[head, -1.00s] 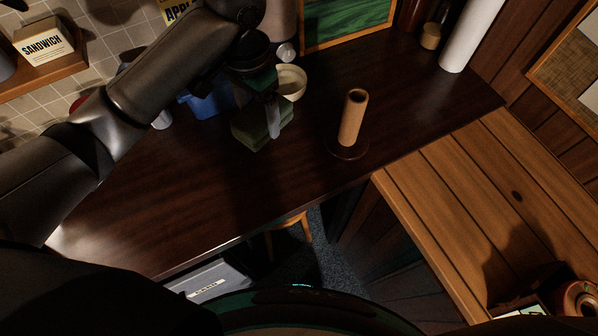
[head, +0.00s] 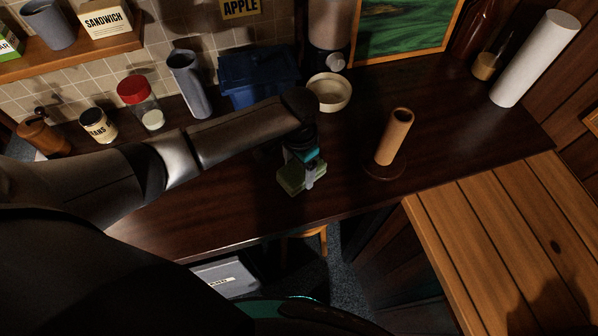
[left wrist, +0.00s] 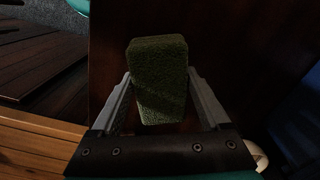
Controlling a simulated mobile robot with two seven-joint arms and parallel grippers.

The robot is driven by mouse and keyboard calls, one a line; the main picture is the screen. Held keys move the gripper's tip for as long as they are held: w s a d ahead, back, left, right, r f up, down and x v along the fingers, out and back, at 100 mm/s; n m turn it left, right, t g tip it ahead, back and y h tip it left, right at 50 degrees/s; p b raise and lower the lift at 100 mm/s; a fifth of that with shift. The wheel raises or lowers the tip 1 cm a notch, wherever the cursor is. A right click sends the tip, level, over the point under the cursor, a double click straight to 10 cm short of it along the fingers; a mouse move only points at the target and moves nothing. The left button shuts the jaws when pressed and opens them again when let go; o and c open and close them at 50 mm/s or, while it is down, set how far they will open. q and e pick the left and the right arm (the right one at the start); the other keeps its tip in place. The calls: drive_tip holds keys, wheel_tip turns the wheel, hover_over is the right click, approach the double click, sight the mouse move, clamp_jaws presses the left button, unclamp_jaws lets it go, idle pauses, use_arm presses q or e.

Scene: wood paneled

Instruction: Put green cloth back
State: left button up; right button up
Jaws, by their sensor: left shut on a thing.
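The green cloth (head: 290,181) looks like a thick, sponge-like green block. It is over the dark counter, close to the front edge. My left gripper (head: 308,180) is shut on it from above. In the left wrist view the cloth (left wrist: 160,85) sits between the two grey fingers of the left gripper (left wrist: 160,73), one on each side. I cannot tell whether the cloth touches the counter or hangs just above it. My right gripper is not in view.
A brown upright roll holder (head: 394,138) stands right of the cloth. A cream bowl (head: 329,92) and a blue bin (head: 258,78) are behind it. Jars and a grey vase (head: 187,85) line the wall. A lighter plank table (head: 490,235) adjoins at right.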

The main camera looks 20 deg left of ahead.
sight(299, 169)
use_arm(q)
drive_tip(key=shift+f, duration=0.85)
drive_tip(key=shift+f, duration=0.15)
drive_tip(key=o, duration=1.2)
drive_tip(key=shift+c, duration=0.2)
wheel_tip(299, 169, up, 12)
drive_tip(key=shift+r+p, duration=0.2)
drive_tip(key=shift+p, duration=0.5)
